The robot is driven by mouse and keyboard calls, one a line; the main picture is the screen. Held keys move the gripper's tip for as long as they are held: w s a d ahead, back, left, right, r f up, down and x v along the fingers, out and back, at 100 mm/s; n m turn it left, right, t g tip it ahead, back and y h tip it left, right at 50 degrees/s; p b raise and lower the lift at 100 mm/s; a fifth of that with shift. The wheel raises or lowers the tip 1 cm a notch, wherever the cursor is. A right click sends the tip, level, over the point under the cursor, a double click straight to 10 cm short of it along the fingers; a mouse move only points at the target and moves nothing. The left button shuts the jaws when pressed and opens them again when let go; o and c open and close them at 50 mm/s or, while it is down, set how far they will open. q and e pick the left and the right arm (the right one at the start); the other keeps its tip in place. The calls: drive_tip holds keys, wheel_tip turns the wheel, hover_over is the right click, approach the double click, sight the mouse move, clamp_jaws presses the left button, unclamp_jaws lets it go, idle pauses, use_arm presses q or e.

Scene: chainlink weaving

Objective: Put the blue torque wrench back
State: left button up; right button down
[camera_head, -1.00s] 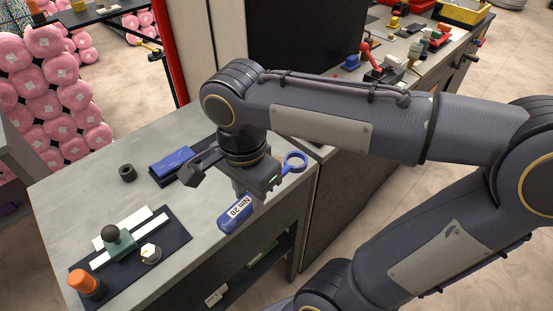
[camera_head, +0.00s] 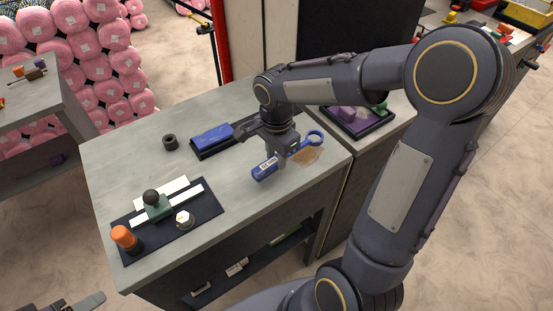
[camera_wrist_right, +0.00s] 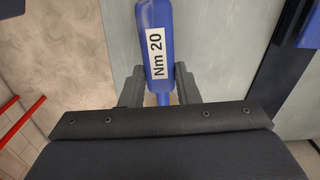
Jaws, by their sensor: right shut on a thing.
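The blue torque wrench (camera_head: 265,169) has a ring end at its upper right and a white label on its handle. My right gripper (camera_head: 284,157) is shut on it between handle and ring, over the right part of the grey table (camera_head: 130,165). In the right wrist view the handle (camera_wrist_right: 155,30) reads "Nm 20" and stands between the two fingers (camera_wrist_right: 158,85). I cannot tell whether the wrench touches the table. A dark tray (camera_head: 205,153) with a blue piece (camera_head: 210,135) lies behind it, partly hidden by my gripper. A grey tip of my left gripper (camera_head: 85,302) shows at the bottom left.
A brown patch (camera_head: 306,156) lies beside the wrench. A black ring (camera_head: 170,142) stands left of the tray. A dark mat (camera_head: 205,215) at the front left holds an orange-topped piece (camera_head: 124,236), a green block with a dark knob (camera_head: 155,208), and a hex piece (camera_head: 185,218). The table's middle is clear.

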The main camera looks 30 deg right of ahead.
wheel_tip(320, 180, down, 2)
drive_tip(key=shift+f, duration=0.2)
drive_tip(key=shift+f+b, duration=0.25)
drive_tip(key=shift+b, duration=0.05)
drive_tip(key=c, duration=1.1)
unclamp_jaws()
drive_tip(key=shift+r, duration=0.1)
